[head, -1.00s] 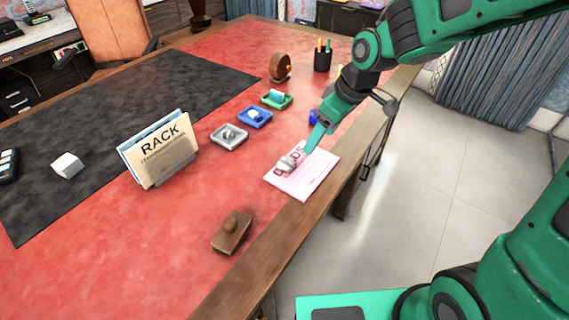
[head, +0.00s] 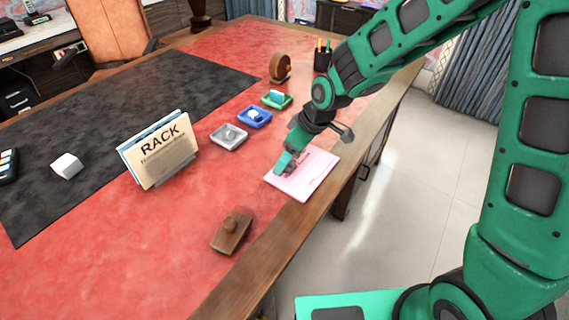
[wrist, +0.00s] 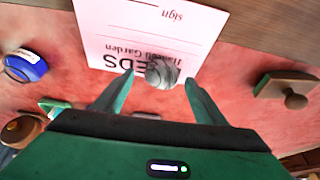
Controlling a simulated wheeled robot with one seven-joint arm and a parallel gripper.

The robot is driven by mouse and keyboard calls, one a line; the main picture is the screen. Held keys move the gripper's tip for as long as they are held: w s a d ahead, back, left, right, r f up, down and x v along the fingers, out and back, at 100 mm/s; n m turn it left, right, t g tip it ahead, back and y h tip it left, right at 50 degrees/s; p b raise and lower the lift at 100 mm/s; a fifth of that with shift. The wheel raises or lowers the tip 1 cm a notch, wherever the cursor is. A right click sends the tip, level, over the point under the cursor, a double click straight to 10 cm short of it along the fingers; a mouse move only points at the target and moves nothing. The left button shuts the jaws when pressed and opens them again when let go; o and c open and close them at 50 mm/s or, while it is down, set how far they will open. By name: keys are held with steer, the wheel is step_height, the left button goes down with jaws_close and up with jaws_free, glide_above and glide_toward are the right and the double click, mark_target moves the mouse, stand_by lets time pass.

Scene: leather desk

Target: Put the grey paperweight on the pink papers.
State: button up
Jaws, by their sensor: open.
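The pink papers (head: 312,178) lie flat near the desk's right edge, and their printed side shows in the wrist view (wrist: 140,25). The grey paperweight (wrist: 161,73) is a rounded, streaked lump that overlaps the papers' printed heading in the wrist view. It appears to rest on the papers near one edge. My gripper (head: 285,168) is low over that end of the papers and hides the paperweight in the head view. In the wrist view my gripper (wrist: 160,82) is open, with a finger on each side of the paperweight and gaps visible.
A brown wooden block with a knob (head: 232,232) sits nearer the front. Grey (head: 229,143), blue (head: 254,121) and green (head: 277,104) trays hold small items. A card rack (head: 160,152) stands left.

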steer(key=shift+x, duration=0.85)
steer(key=c, duration=1.3)
steer(key=shift+r, duration=0.1)
